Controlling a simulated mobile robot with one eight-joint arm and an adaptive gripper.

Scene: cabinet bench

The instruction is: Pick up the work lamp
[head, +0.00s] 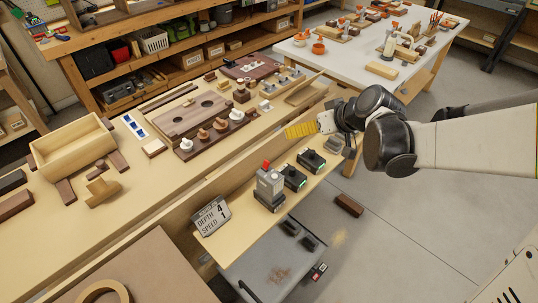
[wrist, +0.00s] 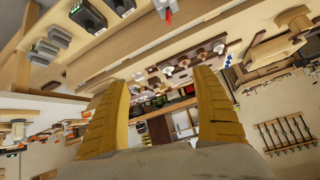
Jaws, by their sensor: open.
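My gripper (head: 298,131) has yellow fingers and reaches in from the right, over the bench's front ledge in the head view. In the wrist view its two fingers (wrist: 162,82) are spread wide with nothing between them. A grey boxy device with a red top (head: 270,186) stands upright on the ledge, left of and nearer than my gripper. It also shows at the top edge of the wrist view (wrist: 167,8), partly cut off. I cannot tell for certain whether this device is the work lamp; no other thing is clearly a lamp.
Two black-and-green devices (head: 311,160) stand right of the grey device, and a depth-and-speed sign (head: 211,216) leans left of it. The bench top holds a wooden box (head: 72,148) and a board with knobs (head: 212,130). A dark block (head: 349,205) lies on the floor.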

